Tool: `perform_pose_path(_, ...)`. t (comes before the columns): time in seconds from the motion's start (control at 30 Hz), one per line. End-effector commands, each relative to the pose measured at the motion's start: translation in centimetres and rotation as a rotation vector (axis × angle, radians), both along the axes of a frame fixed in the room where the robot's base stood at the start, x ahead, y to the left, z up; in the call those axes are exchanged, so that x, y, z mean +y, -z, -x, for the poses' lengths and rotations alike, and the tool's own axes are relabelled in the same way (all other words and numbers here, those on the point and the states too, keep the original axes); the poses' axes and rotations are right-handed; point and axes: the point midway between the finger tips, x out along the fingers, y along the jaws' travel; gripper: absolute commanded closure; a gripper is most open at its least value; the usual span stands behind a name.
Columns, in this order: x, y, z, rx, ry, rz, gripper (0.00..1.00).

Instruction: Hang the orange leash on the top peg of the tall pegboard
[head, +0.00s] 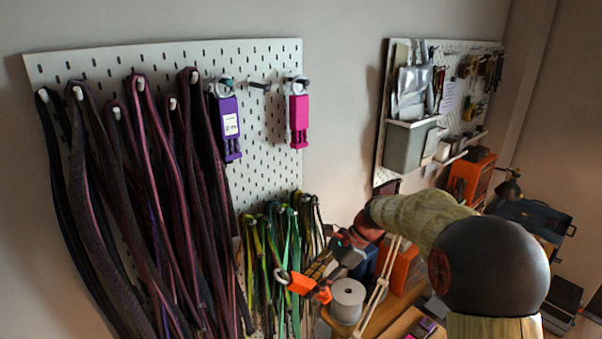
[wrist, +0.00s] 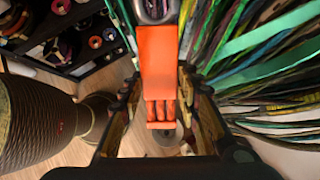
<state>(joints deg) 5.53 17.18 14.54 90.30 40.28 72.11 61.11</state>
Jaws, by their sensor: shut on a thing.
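The orange leash (head: 301,284) is an orange block with a metal ring at its left end in the head view. My gripper (head: 322,281) is shut on it, low in front of the pegboard's right side. In the wrist view the orange leash (wrist: 157,60) lies between the two fingers of my gripper (wrist: 160,92), its ring at the top edge. The tall white pegboard (head: 270,150) stands at left. An empty dark peg (head: 258,86) shows near its top, between a hanging purple leash (head: 228,125) and a hanging pink leash (head: 299,118).
Dark red and purple cords (head: 150,190) hang over the pegboard's left half. Green and yellow cords (head: 283,235) hang low, close behind the orange leash. A white spool (head: 347,300) stands on the bench below.

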Motion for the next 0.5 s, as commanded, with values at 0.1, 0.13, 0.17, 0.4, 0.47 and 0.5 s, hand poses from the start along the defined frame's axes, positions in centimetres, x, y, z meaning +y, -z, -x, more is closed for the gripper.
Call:
perform_pose_path(0.1,1.0,-7.3,-0.4,-0.008,0.237,-0.122,0.97)
perform_pose_path(0.13,1.3,-8.7,-0.5,-0.012,0.291,-0.152,0.97)
perform_pose_path(0.17,1.5,-10.1,-0.6,-0.018,0.342,-0.179,0.97)
perform_pose_path(0.4,2.9,-21.0,-0.9,-0.097,0.672,-0.373,0.97)
perform_pose_path(0.47,3.2,-23.9,-0.9,-0.125,0.741,-0.418,0.97)
perform_pose_path(0.5,3.3,-26.1,-0.8,-0.146,0.787,-0.448,0.97)
